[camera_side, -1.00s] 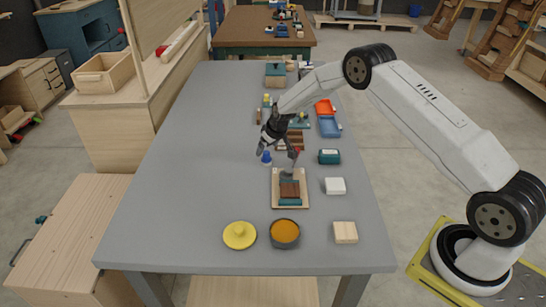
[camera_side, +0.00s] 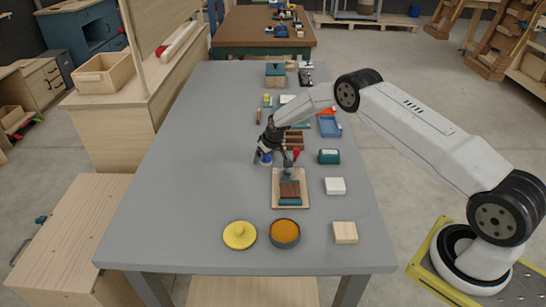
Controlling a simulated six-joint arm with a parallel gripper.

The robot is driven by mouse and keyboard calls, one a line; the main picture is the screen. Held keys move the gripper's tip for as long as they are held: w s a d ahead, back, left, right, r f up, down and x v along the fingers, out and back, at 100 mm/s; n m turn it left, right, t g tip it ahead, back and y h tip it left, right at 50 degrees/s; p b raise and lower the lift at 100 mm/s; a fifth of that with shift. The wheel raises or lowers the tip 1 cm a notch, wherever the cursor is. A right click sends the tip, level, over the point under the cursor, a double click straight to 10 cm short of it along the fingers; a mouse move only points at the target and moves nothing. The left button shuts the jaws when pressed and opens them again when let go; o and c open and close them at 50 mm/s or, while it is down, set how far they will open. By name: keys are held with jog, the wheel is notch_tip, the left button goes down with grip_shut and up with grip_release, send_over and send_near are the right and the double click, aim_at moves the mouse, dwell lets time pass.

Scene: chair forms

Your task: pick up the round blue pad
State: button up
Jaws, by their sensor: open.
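A small blue round piece (camera_side: 265,160), which I take to be the round blue pad, stands on the grey table left of the centre line. It is partly hidden behind my gripper, and its exact shape is too small to make out. My gripper (camera_side: 273,161) is open and points down, low over the table. One finger is in front of or beside the blue piece and the other is to its right. I cannot tell whether either finger touches it.
A wooden board (camera_side: 304,202) with brown and teal pieces lies just in front. A small red piece (camera_side: 296,153) and teal box (camera_side: 329,157) are to the right. A yellow lid (camera_side: 239,235) and orange-filled bowl (camera_side: 285,233) stand nearer. The table's left side is clear.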

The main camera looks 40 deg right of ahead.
dwell(0.3)
grip_shut()
jog(key=shift+r, duration=0.15)
jog(key=shift+r, duration=0.75)
jog(key=s+a+r, duration=0.2)
jog(key=s+r, duration=0.9)
jog(key=s, duration=0.2)
jog(key=shift+s, duration=0.4)
jog(key=shift+r, duration=0.1)
